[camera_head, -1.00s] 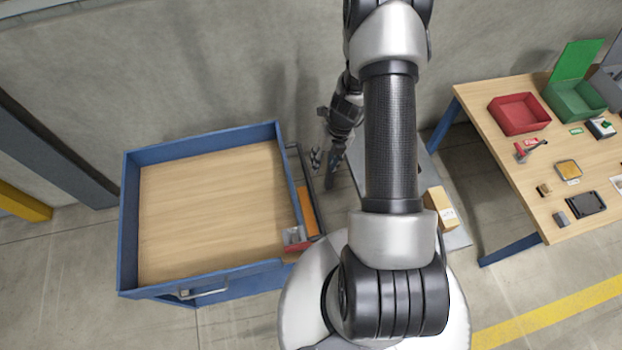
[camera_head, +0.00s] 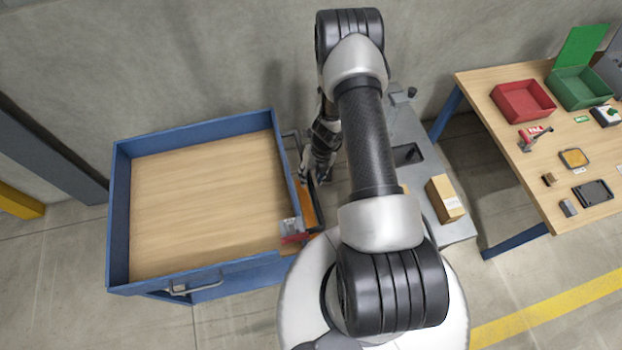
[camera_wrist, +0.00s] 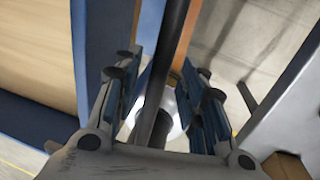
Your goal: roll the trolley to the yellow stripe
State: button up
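The trolley (camera_head: 118,220) has a blue rim and a pale wooden top, and stands at the left in the head view. Its dark handle bar (camera_head: 296,150) runs along its right side. My gripper (camera_head: 308,172) is at this bar, partly hidden by my arm. In the wrist view, my gripper (camera_wrist: 165,85) is open, with the dark bar (camera_wrist: 172,50) passing between its blue-padded fingers; gaps show on both sides. The yellow stripe (camera_head: 550,310) lies on the floor at the lower right in the head view, well apart from the trolley.
A grey stand (camera_head: 425,165) with a cardboard box (camera_head: 445,198) is right of my arm. A wooden table (camera_head: 510,165) with red (camera_head: 522,100) and green bins (camera_head: 578,88) stands farther right. A concrete wall (camera_head: 200,60) runs behind. A red-and-grey item (camera_head: 292,230) sits at the trolley's near right corner.

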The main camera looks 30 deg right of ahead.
jog(key=shift+a+f, duration=0.1)
jog(key=shift+f, duration=0.35)
jog(key=shift+c, duration=0.2)
grip_shut()
dwell(0.4)
